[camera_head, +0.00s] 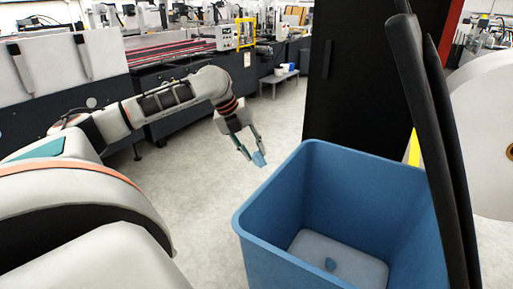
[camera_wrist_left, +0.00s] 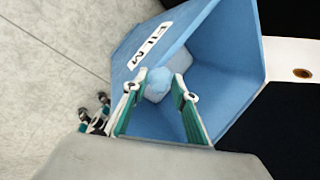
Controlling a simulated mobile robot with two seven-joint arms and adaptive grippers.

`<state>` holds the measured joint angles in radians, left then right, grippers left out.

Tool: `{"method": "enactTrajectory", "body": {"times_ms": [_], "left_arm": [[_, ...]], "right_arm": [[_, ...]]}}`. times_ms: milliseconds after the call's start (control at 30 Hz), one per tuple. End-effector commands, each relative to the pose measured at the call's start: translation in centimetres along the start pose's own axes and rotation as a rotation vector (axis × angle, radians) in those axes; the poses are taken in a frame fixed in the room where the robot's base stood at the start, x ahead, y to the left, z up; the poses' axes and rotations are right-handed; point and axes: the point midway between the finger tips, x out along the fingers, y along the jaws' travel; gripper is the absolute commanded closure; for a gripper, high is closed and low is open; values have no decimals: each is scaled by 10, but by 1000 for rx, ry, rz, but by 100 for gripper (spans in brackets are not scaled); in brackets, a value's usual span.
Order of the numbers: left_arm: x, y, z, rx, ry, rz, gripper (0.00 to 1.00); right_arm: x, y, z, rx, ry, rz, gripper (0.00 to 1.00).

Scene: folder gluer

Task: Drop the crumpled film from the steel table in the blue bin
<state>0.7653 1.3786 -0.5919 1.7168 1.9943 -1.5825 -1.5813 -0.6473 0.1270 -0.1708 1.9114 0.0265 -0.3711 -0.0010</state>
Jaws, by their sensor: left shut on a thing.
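My left gripper (camera_head: 254,154) is shut on a small light-blue crumpled film (camera_head: 259,159), held in the air just left of the blue bin's far left corner in the head view. The blue bin (camera_head: 275,185) is open at the top and stands at the lower right. My right gripper is not in view.
A tall black cabinet (camera_head: 350,75) stands behind the bin. Dark upright bars (camera_head: 425,110) and a large pale roll (camera_head: 488,140) are at the right. A small low table (camera_head: 278,78) stands at the back. Machines line the back left. The floor left of the bin is clear.

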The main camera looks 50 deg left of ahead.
Motion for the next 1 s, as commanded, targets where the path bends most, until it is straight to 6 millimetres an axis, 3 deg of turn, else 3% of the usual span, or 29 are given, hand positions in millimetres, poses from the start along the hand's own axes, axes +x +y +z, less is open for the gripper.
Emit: {"method": "enactTrajectory", "body": {"times_ms": [200, 1000], "left_arm": [[12, -19, -17, 5, 3, -2, 84], [56, -91, -81, 2, 2, -2, 84]], "right_arm": [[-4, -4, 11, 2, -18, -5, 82], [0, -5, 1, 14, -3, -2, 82]]}}
